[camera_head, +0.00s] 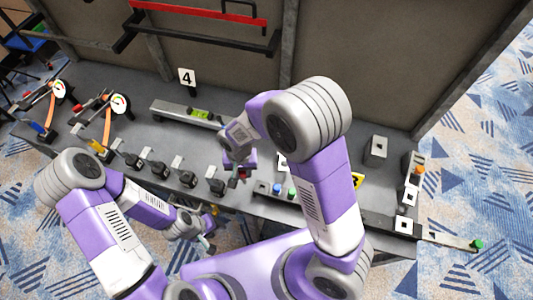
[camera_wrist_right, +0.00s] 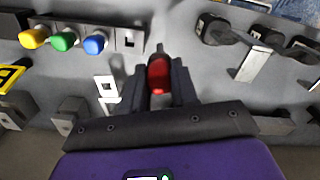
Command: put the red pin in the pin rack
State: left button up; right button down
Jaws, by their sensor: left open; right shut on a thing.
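The red pin (camera_wrist_right: 158,75) is between the two fingers of my right gripper (camera_wrist_right: 160,82), which is shut on it; its dark tip sticks out past the fingers. In the head view the right gripper (camera_head: 240,174) is over the bench, just left of the pin rack. The pin rack (camera_wrist_right: 128,40) holds a yellow pin (camera_wrist_right: 33,38), a green pin (camera_wrist_right: 65,40) and a blue pin (camera_wrist_right: 95,43); its end nearest the gripper has a bare plate with a small hole. In the head view my right arm partly hides the rack (camera_head: 263,187). My left gripper (camera_head: 208,238) is open and empty near the bench's front edge.
Several black clamp-like fixtures (camera_head: 187,178) line the front left of the bench (camera_head: 150,132). A long rail with a green level (camera_head: 200,113) lies behind. Pale blocks (camera_head: 376,150) stand at the right. A wall panel rises at the back.

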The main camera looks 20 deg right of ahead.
pick_arm(q)
notch_tip(320, 180, up, 4)
jog(key=p, duration=0.3)
pick_arm(e)
jog(key=s+d+r+m, duration=0.2)
jog(key=d+r+m, duration=0.1)
jog(key=d, duration=0.2)
pick_arm(q)
notch_tip(320, 180, down, 4)
jog(key=b, duration=0.4)
jog(key=shift+s, duration=0.15)
pick_arm(e)
jog(key=shift+m, duration=0.4)
jog(key=f, duration=0.5)
jog(key=shift+w+d+f, duration=0.15)
jog(key=shift+d, duration=0.15)
pick_arm(q)
jog(key=shift+f+b, duration=0.4)
jog(key=shift+b, duration=0.15)
pick_arm(e)
jog(key=shift+f, duration=0.55)
pick_arm(q)
jog(key=shift+f+b, duration=0.5)
jog(key=shift+b, duration=0.05)
pick_arm(e)
jog(key=shift+f, duration=0.6)
pick_arm(q)
jog(key=shift+f, duration=0.15)
pick_arm(e)
jog(key=shift+f, duration=0.2)
